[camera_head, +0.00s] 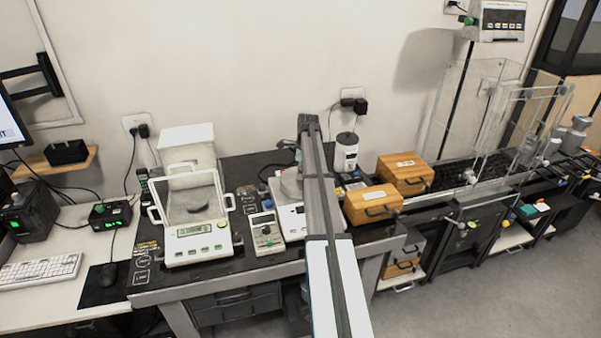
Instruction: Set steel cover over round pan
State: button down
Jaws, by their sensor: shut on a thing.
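My arm reaches away from the bottom edge across the black weighing table (235,262). The fingers of my gripper are hidden behind the arm, so I cannot see what is between them. A round grey metal piece (288,186) shows just left of the arm, above a white balance (293,222). The arm covers its right side. I cannot tell whether this piece is the round pan or the steel cover, nor whether anything touches it.
Left stands a white balance with a clear draft shield (190,205). A small handheld device (267,236) lies beside the middle balance. Right of the arm are wooden boxes (372,204) (404,173) and a white jar (345,155). A glass enclosure (450,115) stands further right.

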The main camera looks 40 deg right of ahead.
jog(key=shift+f, duration=0.15)
jog(key=c, duration=0.9)
grip_release()
jog(key=r+b, duration=0.1)
jog(key=r, duration=0.3)
jog(key=r+b, duration=0.1)
jog(key=r, duration=0.3)
jog(key=s+d+r+b, duration=0.1)
jog(key=r, duration=0.3)
jog(key=shift+r, duration=0.15)
